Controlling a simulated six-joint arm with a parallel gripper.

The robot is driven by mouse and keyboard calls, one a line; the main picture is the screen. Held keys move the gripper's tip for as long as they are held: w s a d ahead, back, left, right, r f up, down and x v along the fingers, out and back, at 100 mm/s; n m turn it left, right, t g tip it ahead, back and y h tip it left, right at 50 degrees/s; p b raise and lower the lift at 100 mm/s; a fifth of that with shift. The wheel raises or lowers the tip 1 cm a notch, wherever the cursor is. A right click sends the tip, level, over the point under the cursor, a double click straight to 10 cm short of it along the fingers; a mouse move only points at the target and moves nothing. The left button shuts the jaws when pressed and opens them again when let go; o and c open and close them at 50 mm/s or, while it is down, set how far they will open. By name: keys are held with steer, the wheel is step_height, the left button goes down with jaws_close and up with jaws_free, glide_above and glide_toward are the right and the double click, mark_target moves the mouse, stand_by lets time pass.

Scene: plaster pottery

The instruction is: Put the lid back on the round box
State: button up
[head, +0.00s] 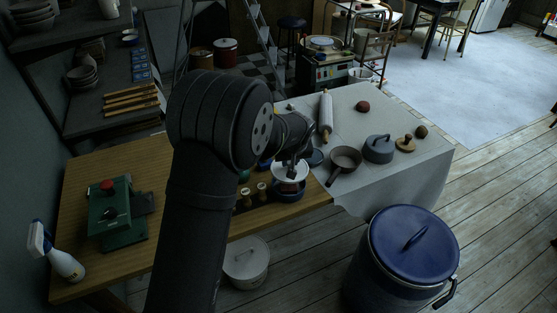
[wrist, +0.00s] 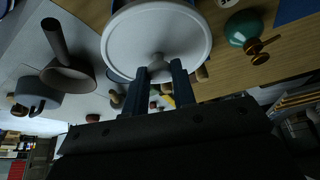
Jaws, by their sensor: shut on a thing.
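The lid (head: 289,173) is a pale round disc with a knob, and it fills the top middle of the wrist view (wrist: 150,45). My gripper (head: 292,158) is shut on the lid's knob; the two dark fingers pinch it in the wrist view (wrist: 160,72). The round box (head: 288,192) is dark blue and stands near the front right edge of the wooden table, just below the lid in the head view. The lid hides most of the box's opening. I cannot tell whether lid and box touch.
Small brown-topped jars (head: 261,190) stand just left of the box. A brown saucepan (head: 344,160) and a grey lidded pot (head: 378,149) are to its right on the pale cloth. A green press (head: 112,212) stands at the left. A large blue bin (head: 405,262) is on the floor.

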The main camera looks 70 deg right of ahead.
steer(key=shift+f, duration=2.95)
steer(key=shift+f, duration=0.15)
steer(key=o, duration=1.5)
steer(key=shift+o, duration=0.2)
steer(key=shift+r, duration=3.5)
